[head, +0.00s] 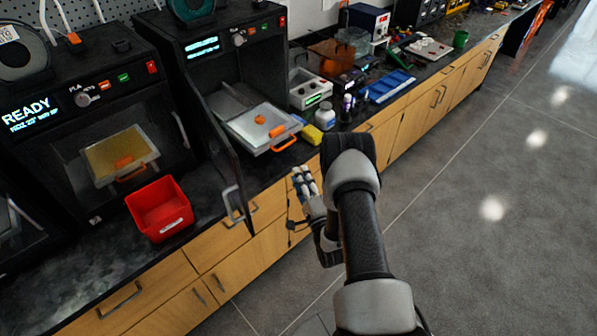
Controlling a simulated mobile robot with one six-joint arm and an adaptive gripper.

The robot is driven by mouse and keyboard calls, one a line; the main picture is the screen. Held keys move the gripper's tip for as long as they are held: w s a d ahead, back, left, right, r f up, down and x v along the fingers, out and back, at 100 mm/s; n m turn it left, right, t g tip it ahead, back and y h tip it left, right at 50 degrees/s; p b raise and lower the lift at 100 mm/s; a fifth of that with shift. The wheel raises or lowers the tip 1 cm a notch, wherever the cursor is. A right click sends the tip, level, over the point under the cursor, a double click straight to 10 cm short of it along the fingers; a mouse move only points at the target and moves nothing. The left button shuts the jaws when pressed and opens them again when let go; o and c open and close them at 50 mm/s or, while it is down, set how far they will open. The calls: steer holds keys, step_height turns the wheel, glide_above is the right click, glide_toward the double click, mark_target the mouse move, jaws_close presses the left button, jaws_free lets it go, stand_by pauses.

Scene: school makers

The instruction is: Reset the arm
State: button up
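My arm (361,225) rises from the bottom of the head view and bends back down at its elbow. It is in front of the wooden drawers, over the grey floor. My gripper (291,232) appears as a small dark shape to the left of the arm, low in front of the drawer fronts. The wrist is partly behind the forearm. The fingers are too small and dark to tell whether they are open or shut. No object shows clearly in them.
A 3D printer (228,50) has its door open past the counter's front edge, left of my arm, with its build plate (262,127) pulled out. A red bin (160,208) sits on the counter. A white bottle (325,117) stands near the edge. Floor (480,200) at right is clear.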

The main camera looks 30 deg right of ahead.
stand_by(0.4)
steer(key=w+a+r+n+g+y, duration=0.15)
steer(key=w+r+n, duration=0.25)
steer(key=r, duration=0.4)
steer(key=w+a+r+n+g, duration=0.2)
steer(key=w+r+n+g, duration=0.15)
steer(key=r, duration=0.45)
steer(key=s+a+r+n+g, duration=0.4)
steer(key=s+a+r+n, duration=0.1)
steer(key=s+r, duration=0.35)
steer(key=s+a+r+n+g, duration=0.1)
steer(key=s+a+n+g, duration=0.1)
steer(key=s, duration=0.8)
steer(key=s+a+r+n+g+y, duration=0.1)
steer(key=s+a+r+n+g, duration=0.1)
steer(key=s, duration=0.8)
steer(key=s+a+r+n+g, duration=0.1)
steer(key=s+a+n, duration=0.3)
steer(key=s, duration=0.7)
steer(key=shift+a+r+g, duration=0.25)
steer(key=shift+a+g, duration=0.25)
steer(key=shift+a, duration=0.1)
